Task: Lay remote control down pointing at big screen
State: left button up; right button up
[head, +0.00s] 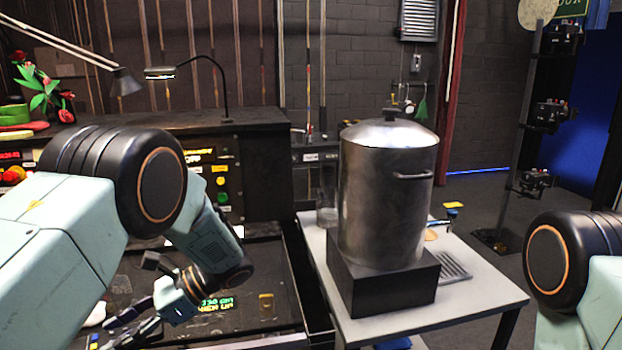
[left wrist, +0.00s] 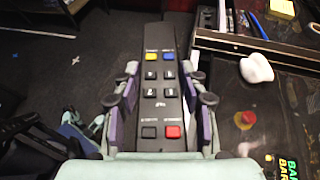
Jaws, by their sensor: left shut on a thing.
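The remote control (left wrist: 161,105) is long and black, with yellow, blue, dark and red buttons facing the left wrist camera. My left gripper (left wrist: 159,78) is shut on it, one finger along each long side, and its far end sticks out beyond the fingertips. In the head view my left gripper (head: 124,322) is low at the left, above the dark bench; the remote is not clear there. My right gripper is out of the head view; only part of the right arm shows at the right edge. I cannot make out a big screen in either view.
A steel pot (head: 388,205) stands on a black block (head: 383,287) on a white table (head: 480,305). A lit green text display (head: 216,304) lies by the left gripper. A white lump (left wrist: 256,68) and a red-yellow button (left wrist: 244,119) sit right of the remote.

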pick_arm(q)
jog(key=s+d+f+n+g+h+b, duration=0.1)
jog(key=s+d+f+n+g+h, duration=0.55)
jog(key=d+n+h, duration=0.3)
jog(key=w+d+f+n+t+h+b, duration=0.1)
jog(key=d+n+t+h+b, duration=0.3)
jog(key=n+t, duration=0.7)
jog(key=w+d+f+n+t+h+b, duration=0.2)
jog(key=n+t+h, duration=0.7)
jog(key=n, duration=0.7)
jog(key=shift+w+d+f+t+b, duration=0.4)
jog(key=shift+d+t+b, duration=0.45)
jog(key=shift+d+b, duration=0.5)
jog(key=shift+s+a, duration=0.1)
jog(key=shift+a, duration=0.05)
jog(key=shift+f, duration=0.15)
